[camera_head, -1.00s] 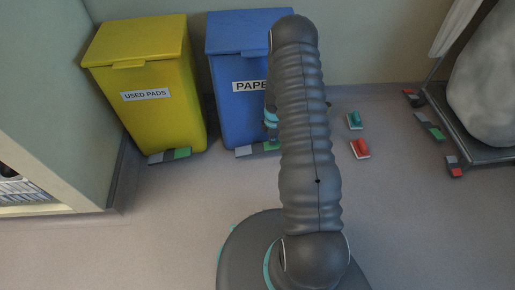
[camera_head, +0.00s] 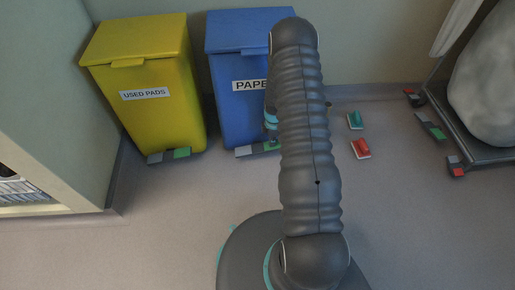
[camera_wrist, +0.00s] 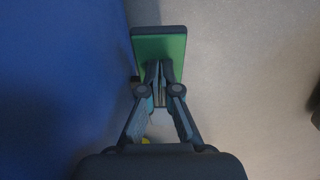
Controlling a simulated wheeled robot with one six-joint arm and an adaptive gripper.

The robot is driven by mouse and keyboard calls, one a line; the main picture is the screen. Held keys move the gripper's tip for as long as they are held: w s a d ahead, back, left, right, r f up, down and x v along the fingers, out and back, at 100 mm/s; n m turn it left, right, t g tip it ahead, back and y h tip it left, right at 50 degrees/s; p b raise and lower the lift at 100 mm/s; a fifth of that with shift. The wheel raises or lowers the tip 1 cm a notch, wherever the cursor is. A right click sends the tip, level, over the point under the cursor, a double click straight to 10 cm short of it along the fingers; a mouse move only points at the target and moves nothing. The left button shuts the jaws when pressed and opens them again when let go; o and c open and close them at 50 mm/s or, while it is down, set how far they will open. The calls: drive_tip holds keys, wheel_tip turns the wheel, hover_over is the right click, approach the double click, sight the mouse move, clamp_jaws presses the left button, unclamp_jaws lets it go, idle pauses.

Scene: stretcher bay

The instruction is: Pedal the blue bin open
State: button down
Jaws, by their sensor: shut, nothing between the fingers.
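The blue bin (camera_head: 229,115), labelled PAPER, stands against the back wall with its lid (camera_head: 240,32) down. Its right part is hidden behind my arm. Its pedal (camera_head: 245,151) sticks out at the foot, with a grey part and a green part. In the wrist view the green pedal plate (camera_wrist: 160,42) lies straight ahead of my gripper, with the blue bin wall (camera_wrist: 65,80) to its left. My gripper (camera_wrist: 160,72) is shut and empty, its fingertips overlapping the near part of the green plate. I cannot tell whether they touch it.
A yellow bin (camera_head: 160,110) labelled USED PADS stands to the left, with its own pedal (camera_head: 181,153). A teal block (camera_head: 355,121) and a red block (camera_head: 361,149) lie on the floor to the right. A wheeled stretcher (camera_head: 470,145) with several pedals stands at far right.

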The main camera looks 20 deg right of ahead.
drive_tip(key=shift+f, duration=0.1)
drive_tip(key=shift+r+p, duration=1.7)
drive_tip(key=shift+r, duration=1.85)
